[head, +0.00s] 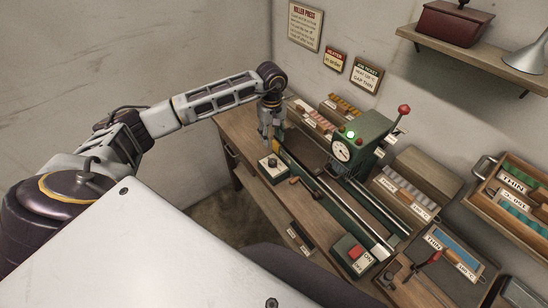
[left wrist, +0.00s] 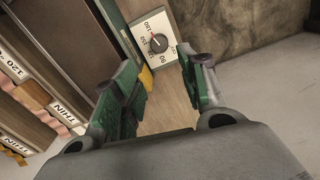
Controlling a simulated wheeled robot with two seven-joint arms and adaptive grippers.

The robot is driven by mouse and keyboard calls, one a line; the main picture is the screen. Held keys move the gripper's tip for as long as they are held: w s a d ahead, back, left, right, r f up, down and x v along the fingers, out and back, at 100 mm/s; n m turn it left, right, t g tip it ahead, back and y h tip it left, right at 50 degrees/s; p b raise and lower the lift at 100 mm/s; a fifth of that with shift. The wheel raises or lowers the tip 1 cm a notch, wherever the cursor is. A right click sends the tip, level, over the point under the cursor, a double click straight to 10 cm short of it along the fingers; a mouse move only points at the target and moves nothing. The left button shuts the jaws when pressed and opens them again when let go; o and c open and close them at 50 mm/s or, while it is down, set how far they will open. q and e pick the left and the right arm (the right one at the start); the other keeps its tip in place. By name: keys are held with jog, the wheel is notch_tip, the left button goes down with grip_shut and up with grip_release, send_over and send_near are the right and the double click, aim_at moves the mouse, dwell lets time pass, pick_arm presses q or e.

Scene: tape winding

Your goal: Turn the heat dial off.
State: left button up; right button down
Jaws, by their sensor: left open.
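The heat dial is a dark round knob (head: 271,162) on a small white plate (head: 263,167) at the left end of the bench. In the left wrist view the knob (left wrist: 158,42) sits on its white plate (left wrist: 143,27) with numbers around it. A red mark on the knob points to the upper left; the exact number is too small to read surely. My left gripper (head: 267,136) points down just above the dial. In the left wrist view its green fingers (left wrist: 160,60) are open and empty, with the dial beyond the gap, apart from them. My right gripper is not in view.
The green press (head: 360,146) with a gauge, lit green lamp and red-knobbed lever stands right of the dial. Metal rails (head: 335,203) run along the bench beside it. A red-button switch box (head: 351,254) sits at the front. Labelled trays (head: 410,191) fill the right.

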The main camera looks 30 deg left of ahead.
aim_at(272, 161)
pick_arm(q)
jog(key=shift+f, duration=0.1)
notch_tip(272, 161, down, 14)
jog(key=p, duration=0.3)
dwell(0.7)
jog(key=c, duration=0.8)
jog(key=shift+o, duration=0.2)
